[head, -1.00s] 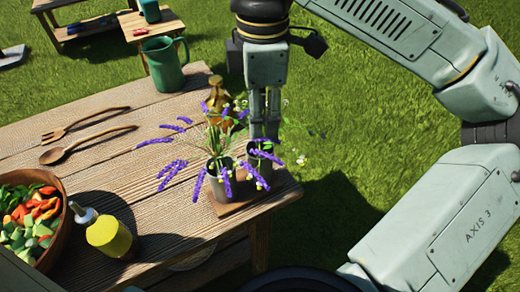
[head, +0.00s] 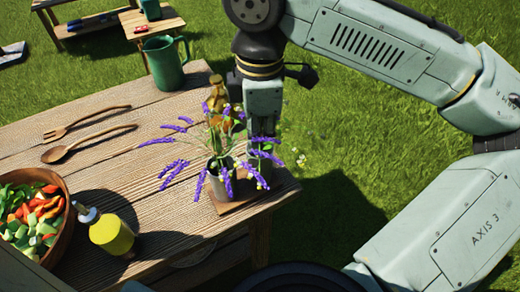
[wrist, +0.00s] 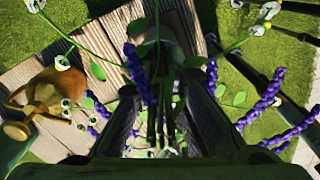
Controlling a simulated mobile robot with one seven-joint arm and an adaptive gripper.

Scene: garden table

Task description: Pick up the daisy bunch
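The daisy bunch, with small white flowers (head: 301,160) and green stems, stands at the table's right corner, mixed in view with purple lavender (head: 170,172). A grey pot (head: 221,185) there holds lavender; a second pot behind it is largely hidden. My gripper (head: 262,148) points straight down among the flowers, its fingertips partly hidden by lavender. In the wrist view, white daisy heads (wrist: 268,11) and green stems surround my gripper (wrist: 164,95). Its two fingers stand apart with stems and leaves between them; I cannot see firm contact.
A brown-gold vessel (head: 217,92) stands close behind the flowers. A green jug (head: 166,62), a wooden fork (head: 85,122), a wooden spoon (head: 88,143), a yellow bottle (head: 111,235) and a salad bowl (head: 63,230) are also on the table (head: 150,200). Grass lies beyond its right edge.

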